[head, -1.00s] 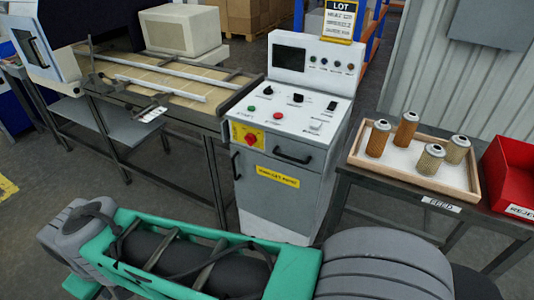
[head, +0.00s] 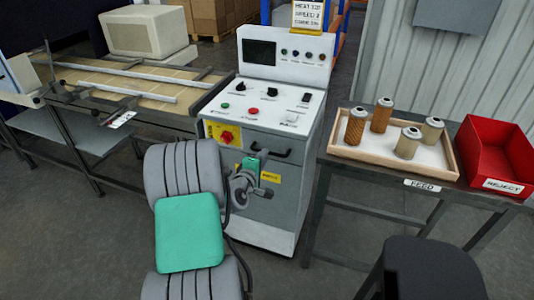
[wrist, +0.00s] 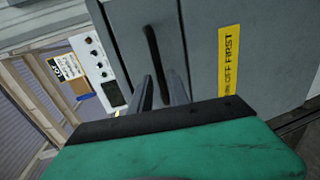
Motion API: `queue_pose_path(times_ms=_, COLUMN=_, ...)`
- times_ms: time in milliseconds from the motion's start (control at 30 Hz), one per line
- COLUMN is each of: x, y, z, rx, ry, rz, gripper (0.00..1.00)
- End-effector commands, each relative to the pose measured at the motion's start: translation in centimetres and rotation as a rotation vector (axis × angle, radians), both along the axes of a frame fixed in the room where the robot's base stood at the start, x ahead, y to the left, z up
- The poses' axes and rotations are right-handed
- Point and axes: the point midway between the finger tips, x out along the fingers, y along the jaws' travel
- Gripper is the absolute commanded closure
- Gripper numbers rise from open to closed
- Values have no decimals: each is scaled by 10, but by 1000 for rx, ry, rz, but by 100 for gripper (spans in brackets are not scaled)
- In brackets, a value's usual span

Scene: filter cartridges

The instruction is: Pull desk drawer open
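The desk is a grey control cabinet (head: 277,215) with a sloped white panel on top. Its drawer front carries a black bar handle (head: 283,153), and the drawer looks shut. The handle (wrist: 152,52) also shows in the wrist view. My gripper (wrist: 160,76) is open, its two grey fingers pointing at the drawer front, one on each side of the handle's near part. I cannot tell whether either finger touches it. In the head view my wrist covers the handle's left end and the fingertips are hard to make out.
A yellow label (wrist: 231,58) is on the cabinet front below the drawer. To the right, a table holds a wooden tray (head: 345,152) with several filter cartridges and a red reject bin (head: 478,150). A conveyor (head: 150,82) stands at left. Buttons, including a red knob (head: 226,136), sit near my arm.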

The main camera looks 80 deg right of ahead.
Motion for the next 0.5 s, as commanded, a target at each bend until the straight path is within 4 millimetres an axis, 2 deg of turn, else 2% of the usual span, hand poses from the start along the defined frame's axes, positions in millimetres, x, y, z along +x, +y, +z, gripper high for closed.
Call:
queue_pose_path(times_ms=100, x=-3, y=-23, z=-5, rx=2, ry=-3, rz=-4, gripper=78)
queue_pose_path(times_ms=200, x=-4, y=-37, z=-7, rx=2, ry=-4, rz=-2, gripper=78)
queue_pose_path(times_ms=300, x=-4, y=-43, z=-9, rx=2, ry=-3, rz=-1, gripper=78)
queue_pose_path(times_ms=500, x=-3, y=-44, z=-9, rx=2, ry=-4, rz=1, gripper=78)
